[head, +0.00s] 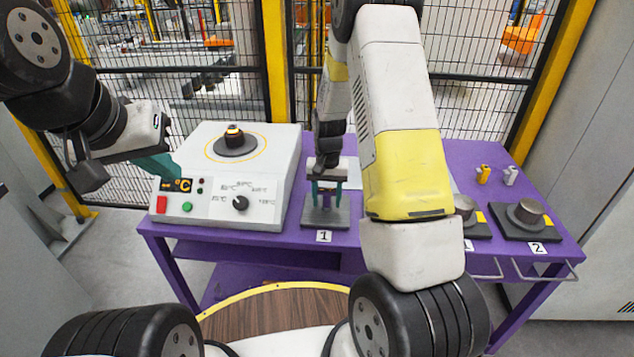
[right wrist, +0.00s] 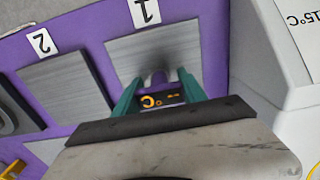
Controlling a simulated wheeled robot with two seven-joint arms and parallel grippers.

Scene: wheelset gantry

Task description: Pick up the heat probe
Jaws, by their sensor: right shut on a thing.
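The heat probe (right wrist: 162,98) shows in the right wrist view as a small dark body with an orange °C display and a greyish end. It sits between the teal fingers of my right gripper (right wrist: 157,92), which is shut on it. In the head view my right gripper (head: 327,187) points down over the grey plate (head: 325,219) labelled 1; the probe is hard to make out there. I cannot tell whether the probe touches the plate. My left gripper (head: 160,165) is at the left side of the white heater box (head: 238,185); its finger gap is not clear.
The heater has a round dark hot spot (head: 235,146), a dial (head: 240,203) and coloured buttons. Metal cylinders (head: 530,211) stand on dark pads at the right of the purple table (head: 485,160), with small yellow and grey pieces (head: 484,174) behind. A grey plate labelled 2 (right wrist: 66,92) lies beside plate 1.

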